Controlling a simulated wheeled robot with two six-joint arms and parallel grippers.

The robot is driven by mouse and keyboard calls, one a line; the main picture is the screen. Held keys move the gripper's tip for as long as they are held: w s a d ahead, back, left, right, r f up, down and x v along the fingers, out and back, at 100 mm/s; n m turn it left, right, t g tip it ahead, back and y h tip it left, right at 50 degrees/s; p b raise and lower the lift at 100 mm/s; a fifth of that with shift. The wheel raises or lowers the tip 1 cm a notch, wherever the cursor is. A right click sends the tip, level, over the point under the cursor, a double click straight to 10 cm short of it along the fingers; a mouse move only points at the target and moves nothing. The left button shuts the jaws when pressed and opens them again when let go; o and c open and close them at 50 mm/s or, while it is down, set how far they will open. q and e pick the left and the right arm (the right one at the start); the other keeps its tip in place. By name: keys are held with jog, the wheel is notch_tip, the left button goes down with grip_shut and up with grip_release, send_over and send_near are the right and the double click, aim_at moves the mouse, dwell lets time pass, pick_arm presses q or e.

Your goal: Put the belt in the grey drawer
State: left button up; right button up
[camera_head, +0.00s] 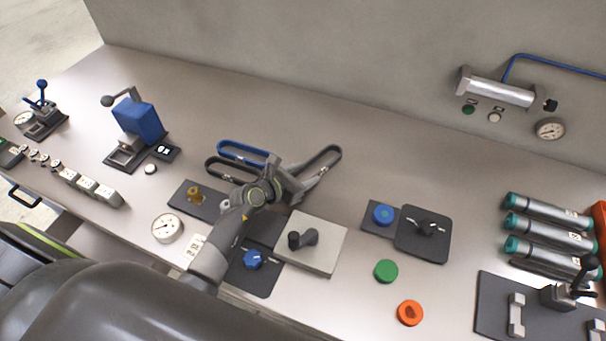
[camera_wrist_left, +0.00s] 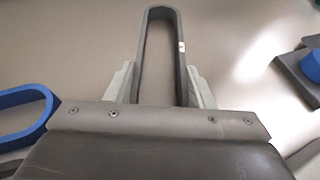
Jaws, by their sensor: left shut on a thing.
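A dark grey belt (camera_head: 338,153), a long closed loop, extends from my left gripper (camera_head: 299,186) toward the back of the bench. In the left wrist view the belt (camera_wrist_left: 181,70) passes between the two pale fingers of my left gripper (camera_wrist_left: 160,88), which is shut on it. A small white mark shows on its side. The near end of the loop is hidden by the gripper body. A blue belt (camera_head: 240,146) and a darker belt (camera_head: 212,168) lie to the left of the gripper. I cannot pick out the grey drawer for certain. My right gripper is not in view.
A grey plate with a crank (camera_head: 326,226) and a blue knob (camera_head: 253,259) are near my left arm. A black dial box (camera_head: 438,246), a green button (camera_head: 386,271) and an orange ring (camera_head: 402,318) stand to the right. The back bench is mostly clear.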

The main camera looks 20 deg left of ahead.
pick_arm(q)
jog(key=shift+f, duration=0.2)
jog(key=o, duration=1)
jog(key=shift+c, duration=0.2)
jog(key=shift+r, duration=0.15)
